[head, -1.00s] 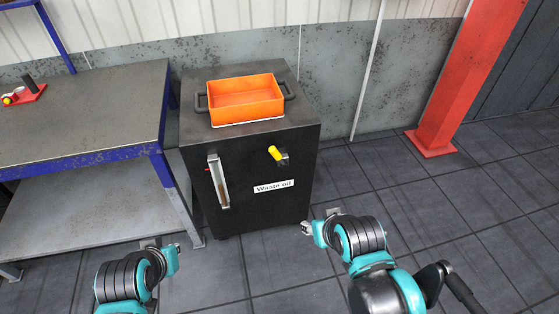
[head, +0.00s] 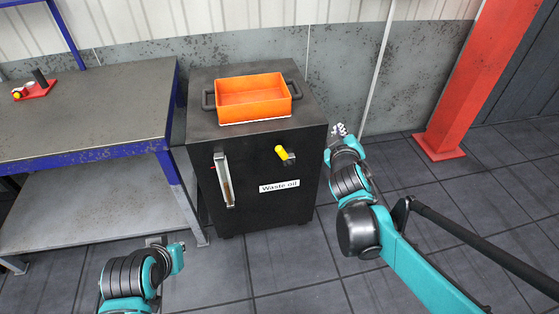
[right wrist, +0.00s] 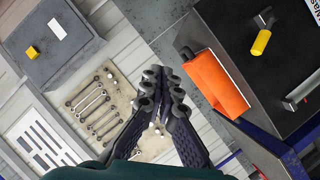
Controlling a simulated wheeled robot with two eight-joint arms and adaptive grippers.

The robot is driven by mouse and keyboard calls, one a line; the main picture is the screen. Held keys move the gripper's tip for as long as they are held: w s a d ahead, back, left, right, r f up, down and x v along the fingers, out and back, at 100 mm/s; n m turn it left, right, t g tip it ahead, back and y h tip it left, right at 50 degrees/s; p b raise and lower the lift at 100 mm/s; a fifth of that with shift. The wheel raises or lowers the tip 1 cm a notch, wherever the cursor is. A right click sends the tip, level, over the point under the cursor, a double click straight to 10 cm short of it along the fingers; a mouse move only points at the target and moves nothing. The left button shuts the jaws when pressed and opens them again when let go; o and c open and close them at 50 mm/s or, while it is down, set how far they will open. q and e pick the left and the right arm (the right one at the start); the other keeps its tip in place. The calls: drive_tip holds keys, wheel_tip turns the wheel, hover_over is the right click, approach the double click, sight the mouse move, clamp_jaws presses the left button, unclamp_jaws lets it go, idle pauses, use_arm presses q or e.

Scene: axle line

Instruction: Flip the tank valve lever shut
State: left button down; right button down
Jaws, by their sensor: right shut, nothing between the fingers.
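The waste oil tank (head: 240,205) is a black box with a white label (head: 279,187) on its front. Its valve lever (head: 281,152), with a yellow grip, sticks out of the upper front, right of the sight gauge (head: 224,180). The lever (right wrist: 261,42) also shows in the right wrist view at upper right. My right gripper (head: 341,131) is just right of the tank, near its top height, apart from the lever. In the right wrist view its fingers (right wrist: 165,85) are together and empty. My left arm is low at the left; its fingers (head: 180,250) are too small to judge.
An orange bin (head: 254,109) with dark handles sits on top of the tank. A workbench (head: 85,105) with blue legs stands left of it. A red pillar (head: 460,80) rises at the right. The floor in front is open.

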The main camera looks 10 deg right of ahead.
drive_tip(key=w+a+f+n+t+y, duration=0.2)
drive_tip(key=w+n+y, duration=0.1)
drive_tip(key=w+n, duration=0.3)
drive_tip(key=w+a+f+n+t+y, duration=0.2)
drive_tip(key=w+a+n+y, duration=0.1)
drive_tip(key=w+n, duration=0.35)
drive_tip(key=a+f+n+g+y, duration=0.2)
drive_tip(key=f+n, duration=0.2)
drive_tip(key=f, duration=0.4)
drive_tip(key=a+f+n+g+y+b, duration=0.1)
drive_tip(key=a+f+n+g+y, duration=0.1)
drive_tip(key=f, duration=0.6)
drive_tip(key=s+a+f+n+g+y, duration=0.1)
drive_tip(key=a+f+n+y, duration=0.1)
drive_tip(key=f+n, duration=0.3)
wheel_tip(320, 180, down, 4)
drive_tip(key=shift+n+g+y+b, duration=0.35)
drive_tip(key=shift+g+y, duration=0.05)
drive_tip(key=shift+a, duration=0.1)
